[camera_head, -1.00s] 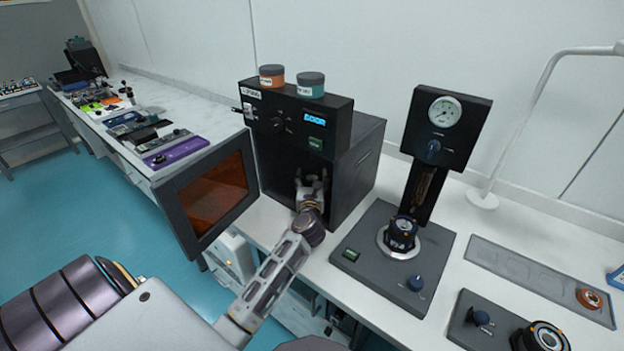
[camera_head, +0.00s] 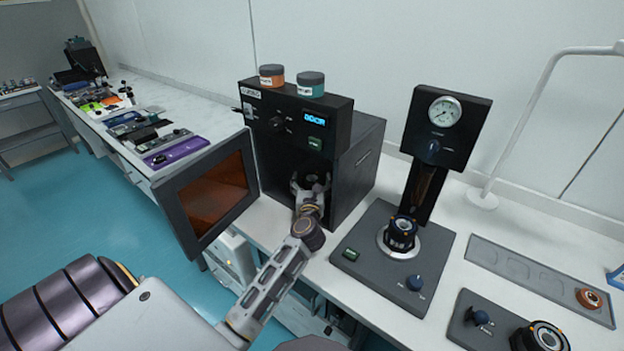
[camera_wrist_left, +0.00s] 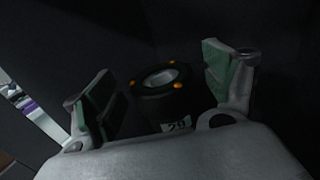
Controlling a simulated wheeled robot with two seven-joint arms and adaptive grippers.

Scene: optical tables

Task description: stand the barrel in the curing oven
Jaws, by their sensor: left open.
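The black curing oven (camera_head: 364,165) stands on the bench with its framed door (camera_head: 178,212) swung open to the left. My left gripper (camera_head: 311,181) is inside the oven's opening. In the left wrist view, the gripper (camera_wrist_left: 165,78) is open, one finger on each side of the dark barrel (camera_wrist_left: 172,104). The barrel looks upright, with a ring-shaped top, small orange dots and a numbered label. Its lower part is hidden by the gripper body, and finger contact cannot be told. In the head view I cannot make out the barrel clearly. My right gripper is not in view.
A grey tray (camera_head: 520,272) lies farther right.

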